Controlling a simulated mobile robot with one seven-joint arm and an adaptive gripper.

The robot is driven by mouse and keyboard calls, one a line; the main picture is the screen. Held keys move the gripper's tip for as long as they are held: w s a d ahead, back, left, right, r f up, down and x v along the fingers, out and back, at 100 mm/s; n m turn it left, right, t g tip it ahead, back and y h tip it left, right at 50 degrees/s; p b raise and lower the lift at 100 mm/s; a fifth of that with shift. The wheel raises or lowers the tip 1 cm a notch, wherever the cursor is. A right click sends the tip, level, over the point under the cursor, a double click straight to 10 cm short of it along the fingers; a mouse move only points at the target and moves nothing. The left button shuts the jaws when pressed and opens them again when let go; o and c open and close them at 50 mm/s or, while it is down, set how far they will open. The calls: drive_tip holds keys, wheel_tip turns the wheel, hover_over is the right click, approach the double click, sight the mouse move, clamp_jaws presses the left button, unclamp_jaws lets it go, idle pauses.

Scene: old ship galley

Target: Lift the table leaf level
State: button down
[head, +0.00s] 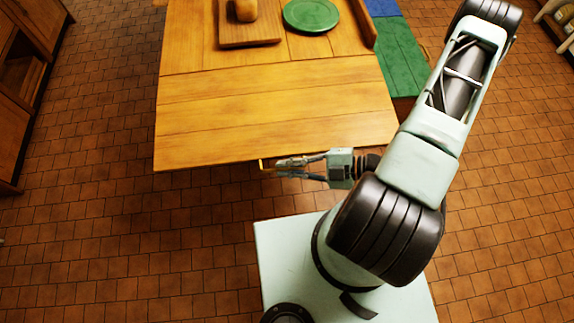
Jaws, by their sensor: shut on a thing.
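The wooden table leaf (270,105) extends from the near side of the table (190,45), with a seam between them. It looks roughly in line with the tabletop, but I cannot tell from this view whether it is exactly level. A small yellow, brass-like pull (263,165) shows at the leaf's near edge. My gripper (283,168) reaches in from the right and is shut on this pull, just at the near edge. The fingers hide most of the pull. The leaf's underside and any support are hidden.
On the table are a wooden board (262,41) with a brown loaf-like thing (245,10) and a green plate (311,15). A bench with green (398,60) and blue (383,8) covers stands at the right. Wooden cabinets (18,90) line the left. Tiled floor is clear around.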

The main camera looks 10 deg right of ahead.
drive_tip(key=shift+r+p, duration=0.45)
drive_tip(key=shift+r, duration=0.75)
drive_tip(key=c, duration=2.3)
unclamp_jaws()
drive_tip(key=shift+f, duration=0.1)
drive_tip(key=v, duration=1.2)
